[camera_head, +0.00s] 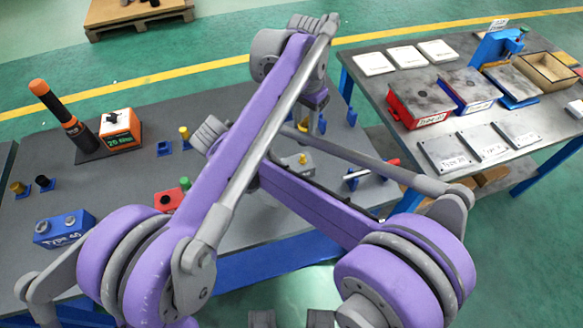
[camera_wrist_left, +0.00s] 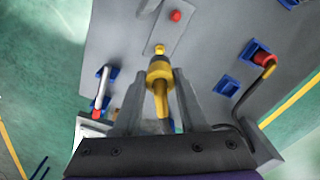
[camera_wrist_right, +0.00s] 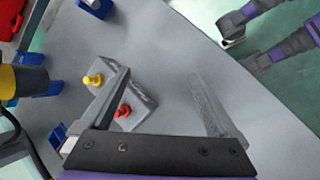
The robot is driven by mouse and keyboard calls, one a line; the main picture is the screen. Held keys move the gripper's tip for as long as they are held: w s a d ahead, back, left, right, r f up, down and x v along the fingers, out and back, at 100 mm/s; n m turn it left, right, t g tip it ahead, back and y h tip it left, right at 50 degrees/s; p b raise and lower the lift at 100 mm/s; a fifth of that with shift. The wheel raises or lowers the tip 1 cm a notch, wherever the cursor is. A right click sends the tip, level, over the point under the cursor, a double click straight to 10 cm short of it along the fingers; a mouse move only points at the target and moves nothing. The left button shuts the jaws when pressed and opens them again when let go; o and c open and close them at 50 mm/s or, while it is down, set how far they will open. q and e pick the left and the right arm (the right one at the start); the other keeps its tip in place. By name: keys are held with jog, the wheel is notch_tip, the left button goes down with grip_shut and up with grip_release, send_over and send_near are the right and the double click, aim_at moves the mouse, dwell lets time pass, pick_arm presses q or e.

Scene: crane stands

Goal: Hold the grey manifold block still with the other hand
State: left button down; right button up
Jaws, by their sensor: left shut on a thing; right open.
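The grey manifold block (camera_head: 322,165) lies on the grey table, partly hidden by my arms in the head view. It has a yellow knob and a red knob, both clear in the right wrist view, where the block (camera_wrist_right: 141,90) lies by the left finger. My right gripper (camera_wrist_right: 165,80) is open; its fingers are apart and the left one overlaps the block. I cannot tell if they touch. My left gripper (camera_wrist_left: 160,85) is shut on a yellow fitting (camera_wrist_left: 160,72), in line with the block (camera_wrist_left: 166,30) in the left wrist view. My right gripper is hidden in the head view.
Blue clips and small fittings stand around the table. A blue "Type 40" block (camera_head: 64,228), an orange-white box (camera_head: 120,130) and an orange-black tool (camera_head: 60,112) are at left. A second table (camera_head: 375,90) at right carries plates and boxes. Bare tabletop lies right of the block in the right wrist view.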

jog(key=a+n, duration=0.1)
jog(key=a, duration=0.1)
jog(key=w+a+n+h, duration=0.1)
jog(key=a+n, duration=0.1)
jog(key=a, duration=0.1)
jog(key=shift+w+a+f+t+h, duration=0.2)
jog(key=shift+a+f+t+h, duration=0.15)
jog(key=shift+f+t+h, duration=0.05)
jog(key=w+a+n+t, duration=0.1)
jog(key=n, duration=0.1)
jog(key=w+a+n+h, duration=0.1)
jog(key=a+n, duration=0.1)
jog(key=n, duration=0.1)
jog(key=w+a+r+n+t+h, duration=0.1)
jog(key=n, duration=0.2)
jog(key=shift+w+a+t, duration=0.15)
jog(key=shift+w+t, duration=0.05)
jog(key=shift+t, duration=0.1)
jog(key=shift+x, duration=4.5)
grip_shut()
